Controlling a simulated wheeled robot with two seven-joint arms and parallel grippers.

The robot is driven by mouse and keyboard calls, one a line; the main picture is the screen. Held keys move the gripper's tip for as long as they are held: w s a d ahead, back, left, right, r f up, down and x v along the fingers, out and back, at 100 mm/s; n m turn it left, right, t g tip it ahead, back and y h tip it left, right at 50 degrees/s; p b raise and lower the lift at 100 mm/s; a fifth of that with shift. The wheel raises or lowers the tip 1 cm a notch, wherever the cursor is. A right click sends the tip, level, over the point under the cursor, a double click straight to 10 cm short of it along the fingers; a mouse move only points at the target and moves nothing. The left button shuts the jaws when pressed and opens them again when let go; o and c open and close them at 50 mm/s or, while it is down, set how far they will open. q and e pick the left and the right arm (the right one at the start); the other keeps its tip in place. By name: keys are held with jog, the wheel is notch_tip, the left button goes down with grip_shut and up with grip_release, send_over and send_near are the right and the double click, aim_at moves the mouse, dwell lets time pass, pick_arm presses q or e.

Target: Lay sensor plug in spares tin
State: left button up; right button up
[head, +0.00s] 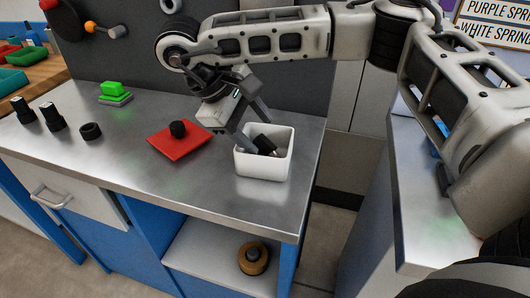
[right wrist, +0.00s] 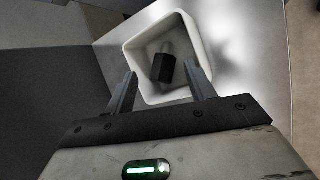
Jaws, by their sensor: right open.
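The sensor plug seems to be the black block with a grey end (head: 264,143), inside the white square spares tin (head: 262,166) near the front right of the metal bench. In the right wrist view the plug (right wrist: 162,68) lies tilted within the walls of the tin (right wrist: 130,50). My right gripper (head: 257,138) reaches down over the tin, its fingers at the opening. The right wrist view shows its fingers (right wrist: 162,88) spread apart, with nothing clamped between them. My left gripper is out of view.
A red mat (head: 180,146) with a black knob-like part (head: 178,129) lies left of the tin. A black ring (head: 91,131), black cylinders (head: 53,117) and a green block (head: 113,89) stand farther left. A brown roll (head: 253,258) sits on the lower shelf.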

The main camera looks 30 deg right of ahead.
pick_arm(q)
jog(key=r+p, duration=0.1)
jog(key=p, duration=0.2)
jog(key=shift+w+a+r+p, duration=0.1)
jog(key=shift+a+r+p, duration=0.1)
jog(key=shift+p, duration=0.2)
pick_arm(e)
jog(key=v, duration=1.6)
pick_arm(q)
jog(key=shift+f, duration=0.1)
